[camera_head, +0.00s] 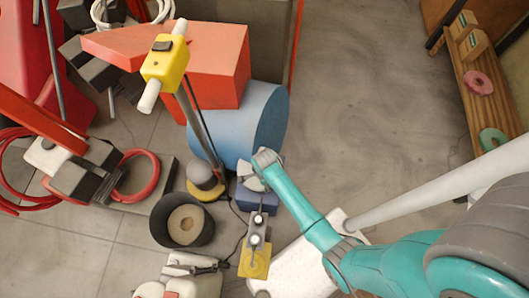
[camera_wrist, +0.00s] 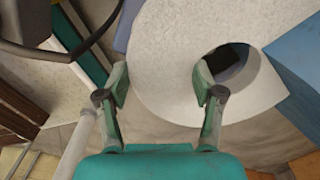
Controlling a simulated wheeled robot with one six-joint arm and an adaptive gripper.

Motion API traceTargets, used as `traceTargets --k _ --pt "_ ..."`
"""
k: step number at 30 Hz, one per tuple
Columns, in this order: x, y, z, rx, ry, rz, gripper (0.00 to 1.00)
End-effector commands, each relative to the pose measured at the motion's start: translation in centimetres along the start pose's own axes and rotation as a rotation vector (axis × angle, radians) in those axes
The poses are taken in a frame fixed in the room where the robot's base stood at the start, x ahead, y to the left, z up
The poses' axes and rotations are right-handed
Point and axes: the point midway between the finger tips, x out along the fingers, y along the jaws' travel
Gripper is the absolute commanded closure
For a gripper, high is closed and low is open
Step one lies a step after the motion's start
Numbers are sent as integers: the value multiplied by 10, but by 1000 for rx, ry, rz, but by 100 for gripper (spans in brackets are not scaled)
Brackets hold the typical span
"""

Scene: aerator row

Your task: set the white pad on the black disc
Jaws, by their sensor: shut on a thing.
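The white pad (camera_wrist: 175,45) is a flat, pale disc with a round hole, large in the wrist view. My gripper (camera_wrist: 162,88) is shut on its rim, with one finger at the outer edge and the other at the hole. In the head view my gripper (camera_head: 262,160) is in front of the blue cylinder, and a small part of the pad (camera_head: 249,179) shows beside it, above a blue-grey block. A dark patch shows through the hole; I cannot tell what it is. I cannot make out the black disc for sure in either view.
A blue cylinder (camera_head: 236,128) lies behind the gripper with a red block (camera_head: 215,62) above it. A pole on a yellow base (camera_head: 206,191) stands to the left. A black tub (camera_head: 162,222) stands nearer. Open floor (camera_head: 370,110) lies to the right.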

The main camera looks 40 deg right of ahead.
Motion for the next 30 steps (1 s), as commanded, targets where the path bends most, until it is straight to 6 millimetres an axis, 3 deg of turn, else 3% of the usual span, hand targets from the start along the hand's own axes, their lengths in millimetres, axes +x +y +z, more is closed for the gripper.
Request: traceTargets --k 21,30 --pt "54 0 0 0 0 2 68" --pt "61 0 0 0 0 1 68"
